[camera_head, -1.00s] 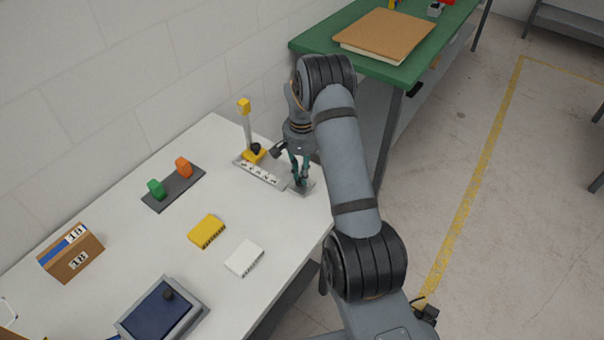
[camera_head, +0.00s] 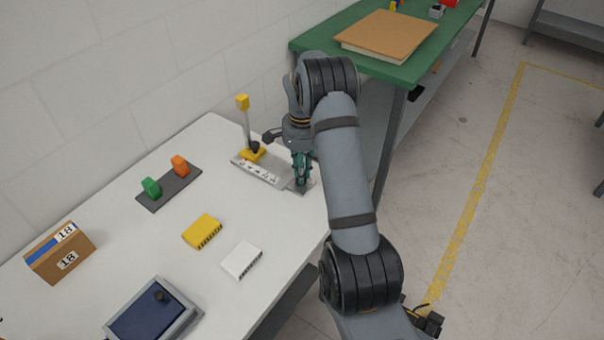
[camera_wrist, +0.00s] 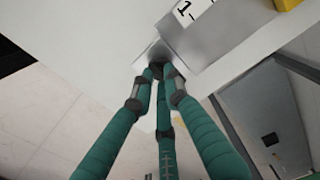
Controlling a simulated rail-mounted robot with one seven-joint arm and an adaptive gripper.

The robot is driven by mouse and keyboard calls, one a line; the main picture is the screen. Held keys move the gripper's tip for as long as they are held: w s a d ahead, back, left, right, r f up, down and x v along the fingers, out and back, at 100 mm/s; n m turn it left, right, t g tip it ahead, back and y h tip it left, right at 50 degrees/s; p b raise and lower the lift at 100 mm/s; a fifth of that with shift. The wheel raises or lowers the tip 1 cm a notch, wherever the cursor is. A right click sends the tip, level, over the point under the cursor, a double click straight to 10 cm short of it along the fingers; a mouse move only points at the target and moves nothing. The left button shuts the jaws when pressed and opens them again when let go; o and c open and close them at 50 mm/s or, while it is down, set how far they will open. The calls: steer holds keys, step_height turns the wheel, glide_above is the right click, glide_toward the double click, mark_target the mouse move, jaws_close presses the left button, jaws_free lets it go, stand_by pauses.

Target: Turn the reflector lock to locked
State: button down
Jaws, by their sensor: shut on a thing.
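A grey metal fixture (camera_head: 262,172) with a numbered strip stands near the table's far right end. It carries a yellow block with a black knob (camera_head: 255,146) and an upright post with a yellow top (camera_head: 242,102). My gripper (camera_head: 302,184) points down at the fixture's right end plate. In the wrist view its teal fingers (camera_wrist: 157,72) close together around a small dark part (camera_wrist: 156,68) on the metal plate, which looks like the lock. The fingertips hide most of this part, so its turned position cannot be told.
On the white table (camera_head: 130,235) lie a dark stand with green and orange pieces (camera_head: 168,186), a yellow block (camera_head: 203,231), a white block (camera_head: 242,260), a cardboard box marked 18 (camera_head: 60,253) and a blue-topped device (camera_head: 153,312). A green bench (camera_head: 345,58) stands behind.

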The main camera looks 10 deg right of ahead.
stand_by(0.3)
steer(key=c, duration=1.8)
jaws_free()
steer(key=shift+o, duration=0.4)
steer(key=shift+r, duration=0.15)
step_height(320, 180, up, 12)
steer(key=shift+f, duration=0.2)
step_height(320, 180, down, 12)
steer(key=shift+f, duration=0.1)
steer(key=shift+r, duration=0.2)
